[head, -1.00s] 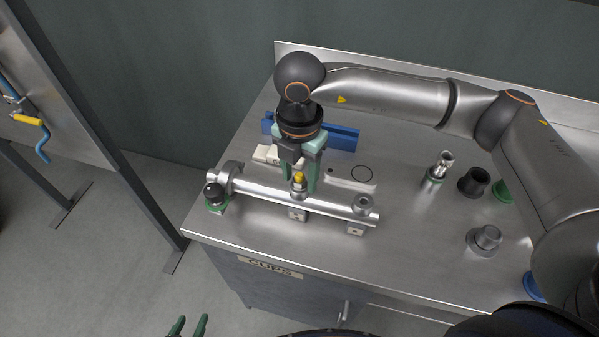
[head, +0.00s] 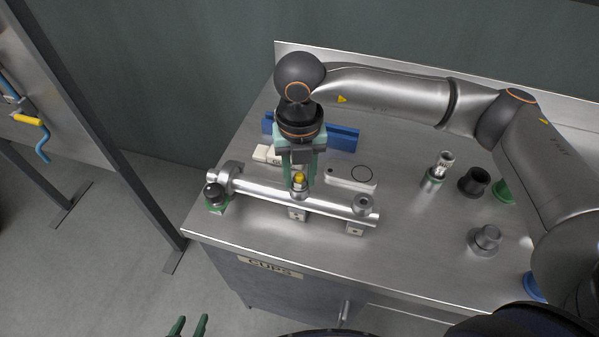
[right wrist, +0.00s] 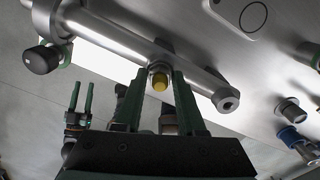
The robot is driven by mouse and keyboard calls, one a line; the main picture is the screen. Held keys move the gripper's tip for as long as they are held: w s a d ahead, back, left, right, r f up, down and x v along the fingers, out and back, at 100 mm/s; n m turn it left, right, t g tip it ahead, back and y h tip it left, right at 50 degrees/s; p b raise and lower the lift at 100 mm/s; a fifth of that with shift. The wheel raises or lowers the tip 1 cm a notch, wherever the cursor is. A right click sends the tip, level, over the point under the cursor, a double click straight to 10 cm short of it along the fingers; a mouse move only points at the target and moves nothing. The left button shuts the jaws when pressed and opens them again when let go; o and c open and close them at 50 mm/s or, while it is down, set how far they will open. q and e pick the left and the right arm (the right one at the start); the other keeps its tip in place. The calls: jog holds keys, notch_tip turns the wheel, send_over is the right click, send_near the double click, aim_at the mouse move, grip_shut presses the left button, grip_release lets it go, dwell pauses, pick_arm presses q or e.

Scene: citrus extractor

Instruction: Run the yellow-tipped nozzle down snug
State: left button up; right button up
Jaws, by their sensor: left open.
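The yellow-tipped nozzle (head: 299,180) stands upright at the middle of the shiny steel pipe (head: 250,190). In the right wrist view its yellow tip (right wrist: 160,82) shows above a metal collar. My right gripper (head: 300,182) points down over it, one green finger on each side. In the right wrist view the fingertips (right wrist: 160,74) flank the collar very closely; whether they touch it I cannot tell. The nozzle's seat is partly hidden. My left gripper (head: 188,327) is open and empty at the bottom edge, well away from the pipe; it also shows in the right wrist view (right wrist: 80,97).
A black knob with a green ring (head: 214,195) sits at the pipe's left end, a grey fitting (head: 363,204) at its right. A blue block (head: 342,138) lies behind. Loose fittings (head: 473,182) stand on the right; the bench front (head: 400,265) is clear.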

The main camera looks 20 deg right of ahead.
jog(key=c, duration=0.3)
jog(key=m, duration=0.5)
jog(key=shift+m, duration=0.3)
jog(key=m, duration=0.6)
jog(key=shift+f, duration=0.1)
jog(key=o, duration=0.7)
